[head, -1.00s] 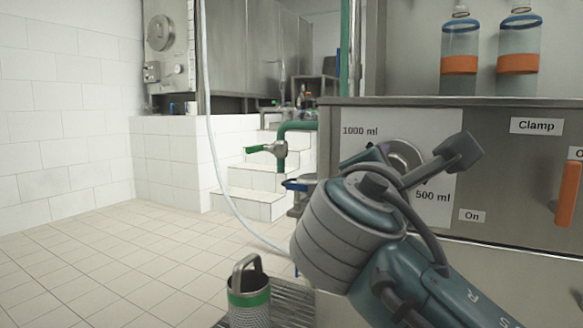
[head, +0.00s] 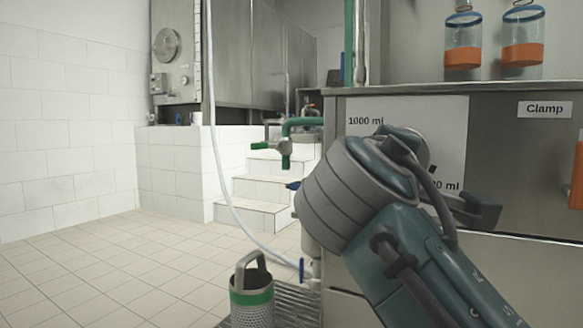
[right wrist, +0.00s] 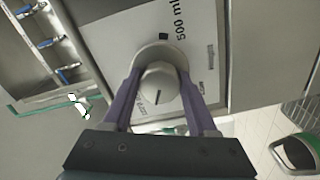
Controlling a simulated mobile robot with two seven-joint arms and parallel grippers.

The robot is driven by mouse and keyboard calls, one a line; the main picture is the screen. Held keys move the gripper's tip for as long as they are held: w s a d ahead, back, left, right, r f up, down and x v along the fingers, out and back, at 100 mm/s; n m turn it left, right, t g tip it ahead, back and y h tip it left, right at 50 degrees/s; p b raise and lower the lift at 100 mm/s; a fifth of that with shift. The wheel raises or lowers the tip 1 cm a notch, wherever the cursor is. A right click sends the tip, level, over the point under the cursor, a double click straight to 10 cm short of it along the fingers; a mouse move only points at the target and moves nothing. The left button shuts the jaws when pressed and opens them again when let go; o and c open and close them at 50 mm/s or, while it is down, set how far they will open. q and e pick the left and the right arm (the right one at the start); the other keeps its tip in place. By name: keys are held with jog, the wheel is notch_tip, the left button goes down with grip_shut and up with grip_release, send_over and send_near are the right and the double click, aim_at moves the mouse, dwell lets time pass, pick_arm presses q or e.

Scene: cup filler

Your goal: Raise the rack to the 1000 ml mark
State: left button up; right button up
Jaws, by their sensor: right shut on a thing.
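A pale round knob (right wrist: 160,85) with a short dark line on it sits on a white plate (right wrist: 108,35) on the steel front. My right gripper (right wrist: 160,75) is shut on the knob, a purple finger on each side. In the right wrist view the line lies on the knob's lower side, away from the "500 ml" print. In the head view the plate (head: 366,140) reads "1000 ml" at upper left; "500 ml" is partly hidden by my right wrist. Blue-rimmed containers (head: 463,38) with orange lower parts hang above the ledge. My left gripper is out of view.
A perforated metal basket (head: 251,295) with a green band and handle stands on a grating at lower left. A green pipe with a valve (head: 285,145) and a white hose (head: 218,165) are left of the panel. The tiled floor at left is clear.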

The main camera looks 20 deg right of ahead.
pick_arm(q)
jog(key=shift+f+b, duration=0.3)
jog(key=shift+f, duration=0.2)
pick_arm(e)
jog(key=shift+f+m, duration=0.1)
jog(key=shift+m, duration=0.6)
jog(key=o, duration=1.4)
jog(key=shift+c, duration=0.2)
